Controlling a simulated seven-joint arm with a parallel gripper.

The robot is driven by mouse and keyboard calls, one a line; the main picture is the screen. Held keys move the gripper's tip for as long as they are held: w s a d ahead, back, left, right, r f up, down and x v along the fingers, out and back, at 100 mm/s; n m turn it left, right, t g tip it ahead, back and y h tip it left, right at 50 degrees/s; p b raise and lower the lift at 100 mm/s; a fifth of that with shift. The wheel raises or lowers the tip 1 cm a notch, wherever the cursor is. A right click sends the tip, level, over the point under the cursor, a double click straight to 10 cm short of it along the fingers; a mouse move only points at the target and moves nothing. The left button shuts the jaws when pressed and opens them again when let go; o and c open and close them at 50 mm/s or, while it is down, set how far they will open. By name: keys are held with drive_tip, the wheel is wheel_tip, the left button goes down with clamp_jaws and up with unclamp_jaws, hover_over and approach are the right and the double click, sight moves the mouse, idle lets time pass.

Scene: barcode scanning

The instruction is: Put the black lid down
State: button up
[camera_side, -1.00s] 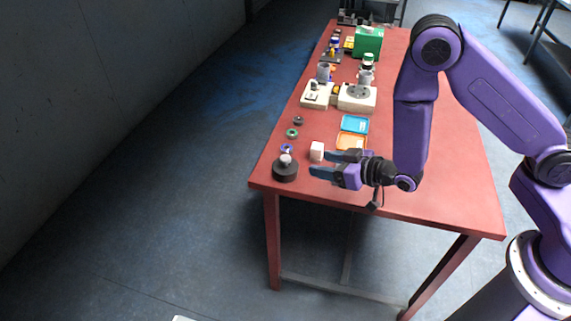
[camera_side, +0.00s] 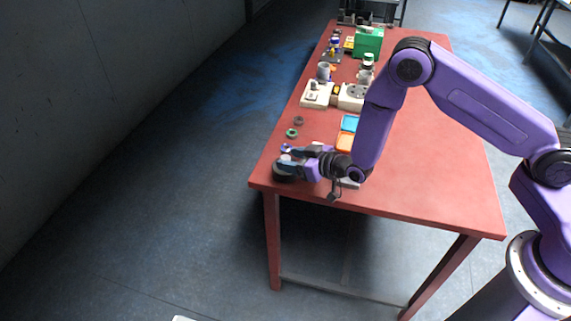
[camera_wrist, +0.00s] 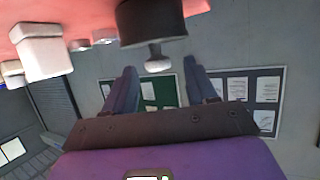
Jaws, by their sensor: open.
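The black lid (camera_side: 281,175) with a pale knob sits at the table's front left corner, partly covered by my gripper in the side view. In the wrist view, which is upside down, the lid (camera_wrist: 150,20) is at the top with its knob (camera_wrist: 157,63) pointing down the picture. My gripper (camera_side: 287,162) is open and lies level at the lid. In the wrist view its two fingers (camera_wrist: 160,72) are spread apart, with the knob between their tips, and a gap shows on both sides of it.
A white block (camera_wrist: 42,50) stands close beside the lid. A green ring (camera_side: 292,133) and a dark ring (camera_side: 299,120) lie farther back. Blue (camera_side: 350,122) and orange (camera_side: 345,141) trays are behind my arm. The red table's (camera_side: 430,180) right side is clear.

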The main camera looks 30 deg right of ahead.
drive_tip(key=shift+x, duration=1.45)
drive_tip(key=shift+d, duration=0.1)
drive_tip(key=shift+c, duration=0.4)
drive_tip(key=c, duration=1)
drive_tip(key=shift+r, duration=0.1)
